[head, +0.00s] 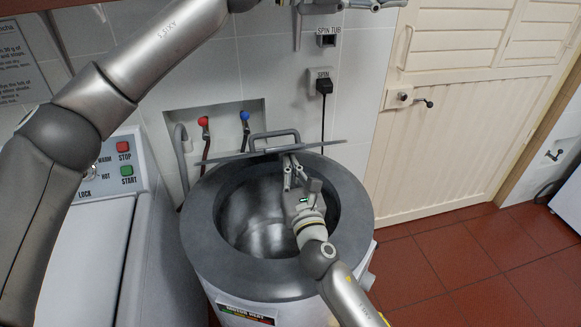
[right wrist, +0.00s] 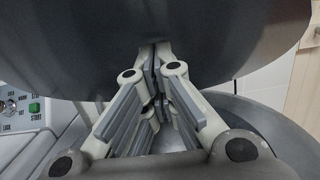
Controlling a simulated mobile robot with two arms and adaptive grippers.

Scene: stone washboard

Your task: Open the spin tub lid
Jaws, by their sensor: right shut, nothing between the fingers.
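The spin tub (head: 350,205) has a wide grey rim and a shiny metal drum showing inside. Its round grey lid (head: 225,157) is raised at the back of the opening and shows nearly edge-on, with its handle (head: 275,136) behind it. My right gripper (head: 289,165) is shut and empty, over the drum opening with its fingertips at the lid. In the right wrist view the lid (right wrist: 90,45) is a large dark disc above the shut fingers (right wrist: 158,60); I cannot tell for sure whether they touch. Part of my left gripper (head: 350,5) shows at the top edge; its jaws are unclear.
A white washer with a control panel (head: 118,160) stands left of the tub. Red (head: 203,121) and blue (head: 245,115) taps sit in a wall recess behind it. A black plug (head: 324,86) and cord hang on the wall. A cream door (head: 450,120) and clear red-tiled floor (head: 460,255) lie right.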

